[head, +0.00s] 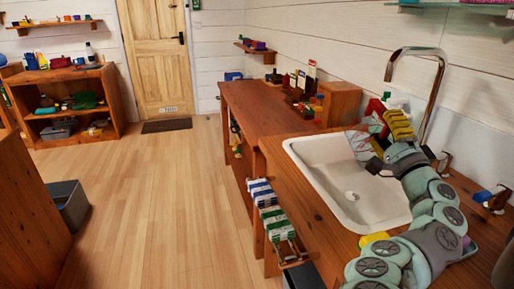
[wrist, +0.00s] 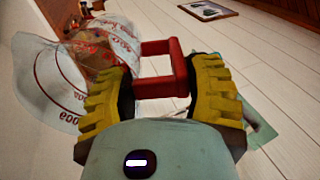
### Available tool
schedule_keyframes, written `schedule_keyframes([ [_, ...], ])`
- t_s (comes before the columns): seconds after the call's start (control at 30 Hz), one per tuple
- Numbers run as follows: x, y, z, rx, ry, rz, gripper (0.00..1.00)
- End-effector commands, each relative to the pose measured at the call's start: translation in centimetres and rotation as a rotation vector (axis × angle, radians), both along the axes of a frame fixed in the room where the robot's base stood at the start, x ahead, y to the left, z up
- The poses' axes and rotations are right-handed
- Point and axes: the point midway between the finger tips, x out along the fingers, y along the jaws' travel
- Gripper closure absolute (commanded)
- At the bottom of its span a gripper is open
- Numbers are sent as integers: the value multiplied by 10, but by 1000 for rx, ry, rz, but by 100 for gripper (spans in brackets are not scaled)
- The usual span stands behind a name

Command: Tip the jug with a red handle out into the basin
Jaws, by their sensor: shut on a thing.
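The jug is clear with red print, and in the wrist view (wrist: 48,85) it lies on the left side, looking tilted. Brownish contents (wrist: 92,48) show through its wall. Its red handle (wrist: 160,88) sits between the yellow fingers of my gripper (wrist: 162,92), which is shut on it. In the head view my gripper (head: 390,127) is over the right back part of the white basin (head: 322,190). The clear jug (head: 361,143) shows faintly to the left of the fingers, above the basin. The fingers and arm hide part of it. I cannot tell whether anything is leaving it.
A tall curved tap (head: 437,75) stands close behind my gripper. The wooden counter (head: 293,206) surrounds the basin. Small boxes (head: 303,84) and a wooden block (head: 339,102) stand at its far end. A blue item (head: 482,197) lies at the right. The floor (head: 150,215) is open.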

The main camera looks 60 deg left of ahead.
Motion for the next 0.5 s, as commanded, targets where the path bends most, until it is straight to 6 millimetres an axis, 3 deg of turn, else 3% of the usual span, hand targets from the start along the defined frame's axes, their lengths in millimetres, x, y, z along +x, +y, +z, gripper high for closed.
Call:
schedule_keyframes([
  [0.5, -1, -3, 2, 35, -16, -1, 89],
])
